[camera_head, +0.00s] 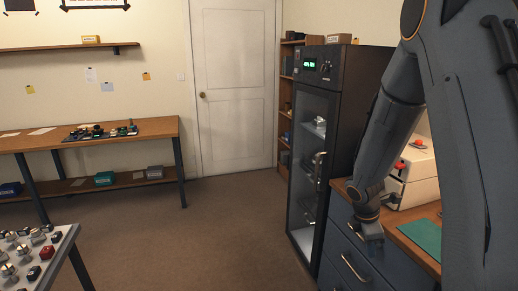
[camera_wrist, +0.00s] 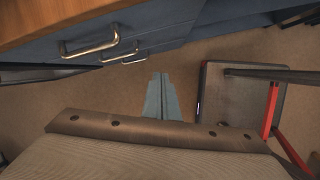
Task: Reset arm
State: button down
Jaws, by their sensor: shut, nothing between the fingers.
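My gripper (camera_wrist: 160,78) shows in the middle of the wrist view as two grey fingers lying together, shut and empty. It points down over bare brown floor. In the head view my arm comes in from the right, and its wrist end hangs in front of the wooden counter (camera_head: 412,248) and its blue-grey drawers (camera_head: 347,262). The fingertips are hard to make out there.
Drawer handles (camera_wrist: 90,42) stick out at the upper left of the wrist view. A dark seat-like thing with red bars (camera_wrist: 270,110) stands at right. A glass-door cabinet (camera_head: 308,165) is left of the counter. A white box with red knobs (camera_head: 412,172) stands behind my arm. Mid-floor is clear.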

jog(key=s+a+r+m+y, duration=0.1)
jog(key=s+a+r+m, duration=0.4)
jog(key=s+a+m, duration=0.3)
jog(key=s+a+r+m+y, duration=0.2)
jog(key=s+a+r+m, duration=0.3)
jog(key=s+a+m, duration=0.3)
jog(key=shift+s+a+r+m, duration=0.25)
jog(key=shift+s+a+m, duration=0.15)
jog(key=shift+s, duration=0.15)
jog(key=shift+d, duration=0.1)
